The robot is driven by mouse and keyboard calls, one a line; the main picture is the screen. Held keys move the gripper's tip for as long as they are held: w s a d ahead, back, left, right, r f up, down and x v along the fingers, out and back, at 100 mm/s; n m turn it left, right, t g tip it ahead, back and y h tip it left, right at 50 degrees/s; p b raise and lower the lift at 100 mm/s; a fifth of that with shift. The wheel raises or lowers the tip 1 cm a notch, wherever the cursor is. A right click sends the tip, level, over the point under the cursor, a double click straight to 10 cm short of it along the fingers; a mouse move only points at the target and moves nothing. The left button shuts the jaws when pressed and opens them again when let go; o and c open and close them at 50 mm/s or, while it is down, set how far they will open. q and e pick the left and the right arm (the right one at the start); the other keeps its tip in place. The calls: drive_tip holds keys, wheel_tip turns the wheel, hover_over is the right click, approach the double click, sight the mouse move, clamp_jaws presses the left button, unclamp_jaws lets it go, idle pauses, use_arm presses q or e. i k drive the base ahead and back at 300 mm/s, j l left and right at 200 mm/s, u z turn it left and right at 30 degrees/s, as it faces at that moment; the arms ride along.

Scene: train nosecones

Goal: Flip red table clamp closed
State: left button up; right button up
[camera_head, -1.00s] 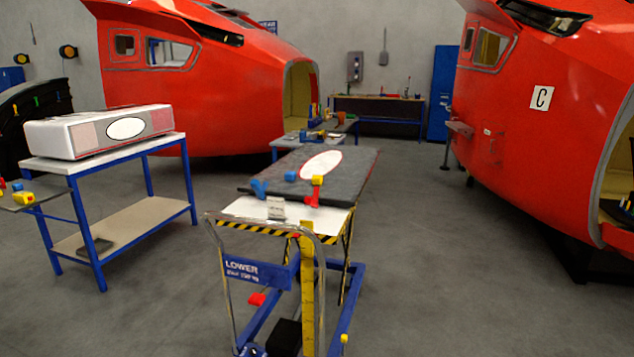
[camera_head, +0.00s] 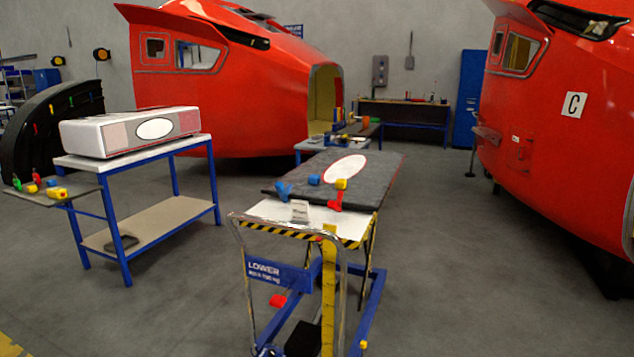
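A small red table clamp (camera_head: 337,200) stands upright at the near edge of the dark grey panel (camera_head: 385,172) on the lift cart. A yellow block (camera_head: 341,184) shows at its top. It is too small in view to tell whether the clamp is open or closed. A blue clamp-like piece (camera_head: 283,191) and a small blue block (camera_head: 314,179) are on the same panel to its left. The panel bears a white oval with a red outline. Neither of my grippers is in view.
The lift cart's metal handle (camera_head: 238,262) faces me. A blue-framed table (camera_head: 150,233) with a white box (camera_head: 98,136) stands left. Red nosecones rise at the back (camera_head: 240,100) and right (camera_head: 560,130). Grey floor is free left and right of the cart.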

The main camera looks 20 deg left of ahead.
sight(335, 205)
drive_tip(key=i+j+z, duration=0.1)
drive_tip(key=i+j, duration=0.25)
drive_tip(key=i+j+z, duration=0.15)
drive_tip(key=i+j, duration=0.15)
drive_tip(key=j, duration=0.15)
drive_tip(key=i+j+z, duration=0.1)
drive_tip(key=i+j, duration=0.25)
drive_tip(key=i+j+z, duration=0.1)
drive_tip(key=i+j, duration=0.15)
drive_tip(key=j, duration=0.3)
